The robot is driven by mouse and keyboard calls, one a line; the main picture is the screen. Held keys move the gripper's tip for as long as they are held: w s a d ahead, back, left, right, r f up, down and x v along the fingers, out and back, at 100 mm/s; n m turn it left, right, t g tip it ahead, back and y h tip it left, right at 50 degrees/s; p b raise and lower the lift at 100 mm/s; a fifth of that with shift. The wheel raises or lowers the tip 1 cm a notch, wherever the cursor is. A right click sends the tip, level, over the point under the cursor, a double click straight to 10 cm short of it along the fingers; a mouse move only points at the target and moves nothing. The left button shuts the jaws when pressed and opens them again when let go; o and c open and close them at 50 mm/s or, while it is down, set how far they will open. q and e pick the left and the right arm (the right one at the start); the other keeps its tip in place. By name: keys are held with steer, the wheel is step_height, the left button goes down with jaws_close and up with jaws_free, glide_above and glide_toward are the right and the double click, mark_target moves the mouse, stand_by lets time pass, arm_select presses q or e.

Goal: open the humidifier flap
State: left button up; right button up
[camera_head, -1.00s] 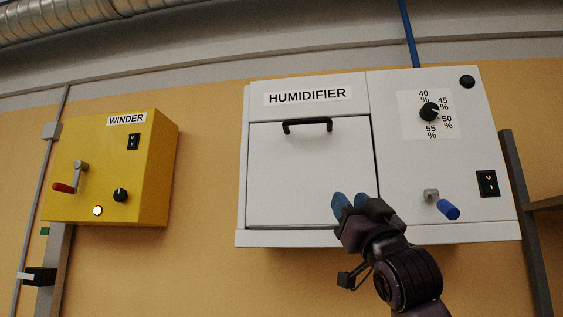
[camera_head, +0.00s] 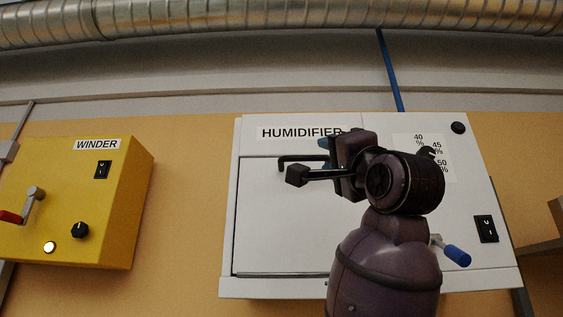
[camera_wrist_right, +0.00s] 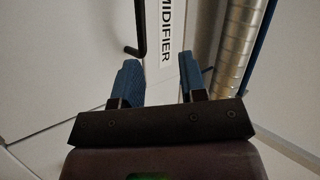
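The white humidifier (camera_head: 480,150) hangs on the wall in the head view. Its flap (camera_head: 280,225) sits flush and closed, with a black bar handle (camera_head: 285,161) near its top edge. My right gripper (camera_head: 326,148) is raised in front of the flap's upper right. It covers the handle's right part. In the right wrist view its two blue fingers (camera_wrist_right: 160,78) are apart with nothing between them. The handle (camera_wrist_right: 139,38) shows beyond the left finger, and the label (camera_wrist_right: 163,45) lies beyond the gap. Contact with the handle is not visible. My left gripper is out of view.
A yellow winder box (camera_head: 70,200) is on the wall to the left. A blue-gripped crank (camera_head: 456,255), a switch (camera_head: 486,229) and a partly hidden dial (camera_head: 428,153) are on the humidifier's right side. A metal duct (camera_head: 250,17) runs overhead.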

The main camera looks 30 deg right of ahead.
mark_target(303, 159)
steer(key=w+r+m+p, duration=0.1)
steer(key=w, duration=0.2)
steer(key=w+r+p, duration=0.1)
steer(key=w, duration=0.2)
steer(key=w+r+m+g+p, duration=0.1)
steer(key=w, duration=0.2)
steer(key=shift+w+d+r+m, duration=0.1)
steer(key=shift+d+r+m, duration=0.2)
steer(key=shift+r, duration=0.05)
arm_select(q)
steer(key=shift+s+a+r+p, duration=0.15)
steer(key=shift+s+r+p, duration=0.2)
steer(key=shift+s+r, duration=0.45)
arm_select(e)
steer(key=shift+w+r, duration=0.25)
steer(key=shift+w, duration=0.25)
arm_select(q)
steer(key=shift+w+r, duration=0.1)
steer(key=shift+w, duration=0.05)
arm_select(e)
steer(key=shift+c, duration=0.2)
arm_select(q)
steer(key=shift+r, duration=0.2)
arm_select(e)
jaws_close()
